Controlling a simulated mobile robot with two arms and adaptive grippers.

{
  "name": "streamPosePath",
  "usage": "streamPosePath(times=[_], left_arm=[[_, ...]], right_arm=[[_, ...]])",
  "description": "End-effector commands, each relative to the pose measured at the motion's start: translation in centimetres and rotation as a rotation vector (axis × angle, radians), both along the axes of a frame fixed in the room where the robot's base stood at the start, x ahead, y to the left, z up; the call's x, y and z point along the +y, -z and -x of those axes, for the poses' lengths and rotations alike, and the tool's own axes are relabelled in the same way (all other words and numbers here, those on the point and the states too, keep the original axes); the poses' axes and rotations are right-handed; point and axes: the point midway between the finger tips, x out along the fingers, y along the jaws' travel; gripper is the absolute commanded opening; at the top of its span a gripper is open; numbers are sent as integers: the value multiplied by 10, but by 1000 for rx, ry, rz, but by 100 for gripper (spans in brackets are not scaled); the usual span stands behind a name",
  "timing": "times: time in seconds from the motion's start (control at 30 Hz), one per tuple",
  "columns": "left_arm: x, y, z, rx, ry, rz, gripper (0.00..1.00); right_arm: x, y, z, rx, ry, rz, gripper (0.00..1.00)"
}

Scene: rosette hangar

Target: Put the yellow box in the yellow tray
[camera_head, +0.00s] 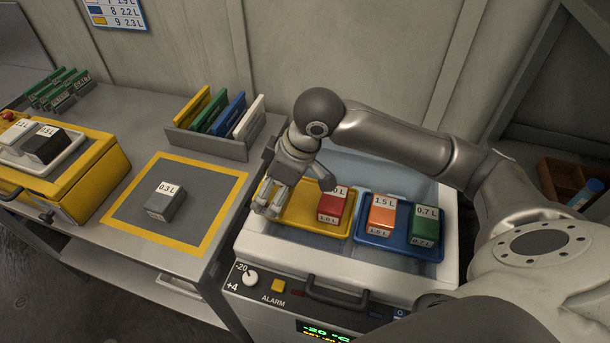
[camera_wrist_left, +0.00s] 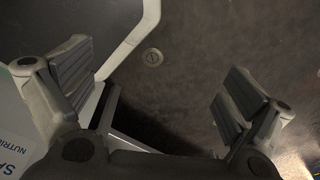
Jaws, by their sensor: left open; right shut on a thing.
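The yellow tray (camera_head: 300,222) lies in the left half of the white open-topped cooler, with a red box (camera_head: 333,203) in its right part. My right gripper (camera_head: 268,208) points down at the tray's left end. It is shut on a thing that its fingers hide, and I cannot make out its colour. No yellow box shows clearly in either view. My left gripper (camera_wrist_left: 160,100) is open and empty in the left wrist view, above a dark floor and beside a pale edge.
A blue tray (camera_head: 372,240) with an orange box (camera_head: 382,215) and a green box (camera_head: 424,226) sits right of the yellow tray. A grey box (camera_head: 166,202) stands on the yellow-bordered mat (camera_head: 128,212). A rack (camera_head: 205,141) of coloured panels stands behind it.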

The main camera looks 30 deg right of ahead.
Motion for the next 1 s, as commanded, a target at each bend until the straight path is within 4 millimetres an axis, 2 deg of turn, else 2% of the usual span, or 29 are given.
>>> streamPosePath(times=[0.03,0.13,0.3,0.4,0.63,0.83,1.0], left_arm=[[1,-4,-1,-2,0,-2,100],[1,-9,-2,-3,1,-1,100],[-3,-13,-1,-2,3,4,100],[-9,-14,1,0,5,11,100],[-13,-17,2,1,7,15,100],[-12,-28,3,2,6,14,100],[-10,-27,3,3,6,11,100]], right_arm=[[-13,4,-8,4,8,2,52],[-32,15,-23,2,9,2,52],[-52,48,-39,4,4,-1,52],[-61,60,-46,1,3,-1,52],[-72,77,-54,1,3,1,52],[-70,102,-53,0,0,0,52],[-70,106,-53,-3,-1,1,52]])
